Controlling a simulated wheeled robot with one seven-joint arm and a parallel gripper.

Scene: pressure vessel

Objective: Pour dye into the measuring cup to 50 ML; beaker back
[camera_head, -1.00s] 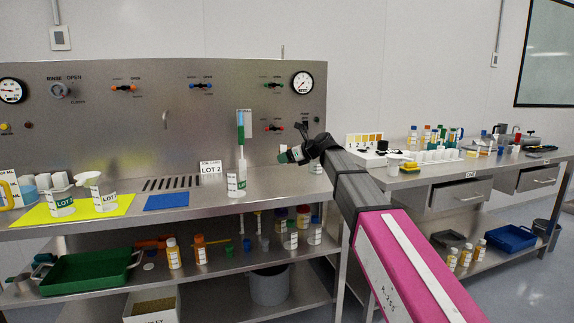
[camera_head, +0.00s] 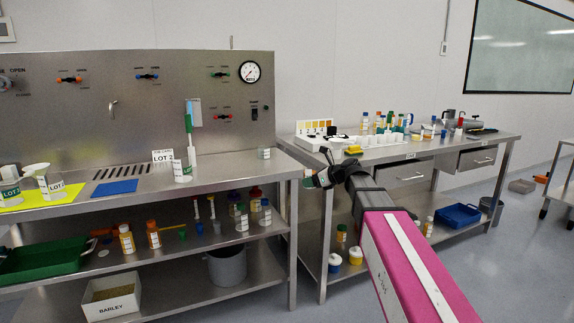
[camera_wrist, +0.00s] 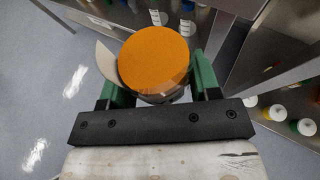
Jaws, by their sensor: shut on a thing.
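My gripper (camera_wrist: 150,92) is shut on a round beaker (camera_wrist: 154,60) with a flat orange surface inside, seen from above in the wrist view. A pale curved piece shows on its left side, and the green fingers stand on both sides of it. In the head view my gripper (camera_head: 309,178) is at the gap between the two steel benches; the beaker is mostly hidden there. A whitish cup (camera_head: 337,143) stands at the near left of the right bench, partly behind my arm; I cannot tell whether it is the measuring cup.
The right bench (camera_head: 440,146) holds a color chart, bottles and white cups. Shelves below hold bottles and a green tray (camera_head: 45,258).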

